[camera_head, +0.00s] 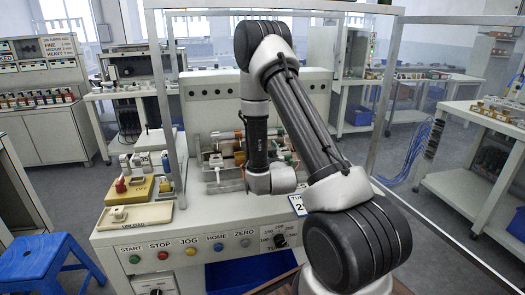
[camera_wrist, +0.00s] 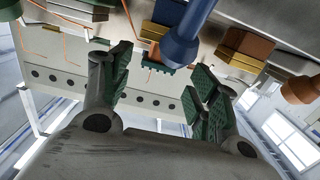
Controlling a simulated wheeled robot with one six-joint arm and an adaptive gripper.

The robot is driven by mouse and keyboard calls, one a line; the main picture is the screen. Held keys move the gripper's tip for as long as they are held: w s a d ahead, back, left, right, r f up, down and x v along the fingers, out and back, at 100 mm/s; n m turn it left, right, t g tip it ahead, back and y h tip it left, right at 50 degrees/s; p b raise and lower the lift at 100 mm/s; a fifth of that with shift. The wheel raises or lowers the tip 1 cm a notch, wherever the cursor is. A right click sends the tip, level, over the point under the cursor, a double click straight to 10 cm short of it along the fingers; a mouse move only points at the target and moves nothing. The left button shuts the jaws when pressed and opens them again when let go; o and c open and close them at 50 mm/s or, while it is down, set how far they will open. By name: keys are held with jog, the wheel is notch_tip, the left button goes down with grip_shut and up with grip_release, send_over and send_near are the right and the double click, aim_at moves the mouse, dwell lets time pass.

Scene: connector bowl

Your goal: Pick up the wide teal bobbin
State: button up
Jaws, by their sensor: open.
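My gripper (camera_wrist: 160,82) is open in the wrist view, its green-padded fingers spread wide with nothing held between them. A small teal part (camera_wrist: 158,63) with copper-coloured material beside it shows beyond the gap between the fingertips, apart from them. It may be the wide teal bobbin, but it is partly hidden and I cannot be sure. A thick blue rod-shaped part (camera_wrist: 187,38) lies in front of it to the right. In the head view my arm covers the middle of the machine, and I cannot make out the gripper or a teal bobbin there.
The winding machine (camera_head: 200,97) has a clear guard frame with metal posts around my arm. A yellow block (camera_head: 130,190) with a red knob and an unload tray (camera_head: 135,217) sit at its left. A blue stool (camera_head: 45,258) stands at lower left.

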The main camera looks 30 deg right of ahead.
jog(key=x, duration=0.4)
jog(key=shift+w+d+f, duration=0.15)
jog(key=shift+d+f, duration=0.05)
jog(key=c, duration=1.1)
jog(key=shift+r, duration=0.1)
